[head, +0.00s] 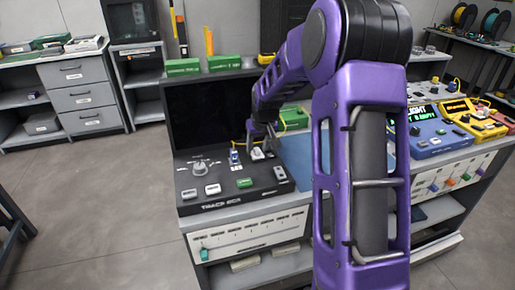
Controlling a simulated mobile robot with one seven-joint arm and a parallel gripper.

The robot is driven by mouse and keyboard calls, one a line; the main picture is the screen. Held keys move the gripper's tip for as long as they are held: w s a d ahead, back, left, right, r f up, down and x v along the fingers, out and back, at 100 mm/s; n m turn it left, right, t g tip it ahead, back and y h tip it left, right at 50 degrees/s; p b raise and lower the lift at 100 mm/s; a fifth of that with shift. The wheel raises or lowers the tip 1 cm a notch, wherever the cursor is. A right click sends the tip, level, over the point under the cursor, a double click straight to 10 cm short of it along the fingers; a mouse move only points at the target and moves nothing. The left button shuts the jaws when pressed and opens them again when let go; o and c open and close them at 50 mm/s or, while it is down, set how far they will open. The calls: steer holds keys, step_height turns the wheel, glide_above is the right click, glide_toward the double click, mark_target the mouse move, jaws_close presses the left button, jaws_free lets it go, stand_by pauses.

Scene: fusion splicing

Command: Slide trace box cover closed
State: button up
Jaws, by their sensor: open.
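The trace box (222,202) is a black console with lettering on its front edge, on the near left of the bench. Its top bears a round knob (200,167), several pale switches, a green button (244,183) and a small blue part (234,157). A tall dark panel (207,115) stands upright behind it. I cannot tell which part is the sliding cover. My gripper (263,143) is open and points down over the back right of the console, near a pale piece (257,154). Contact is too small to tell. My purple arm hides the bench to the right.
A blue mat (295,155) lies right of the console. A blue device (428,137) and a yellow device (472,118) stand further right. Green boxes (183,67) sit behind the dark panel. Grey drawers (85,90) stand at the back left.

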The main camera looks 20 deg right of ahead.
steer(key=shift+w+f, duration=0.1)
steer(key=shift+f, duration=0.05)
jaws_close()
stand_by(1.4)
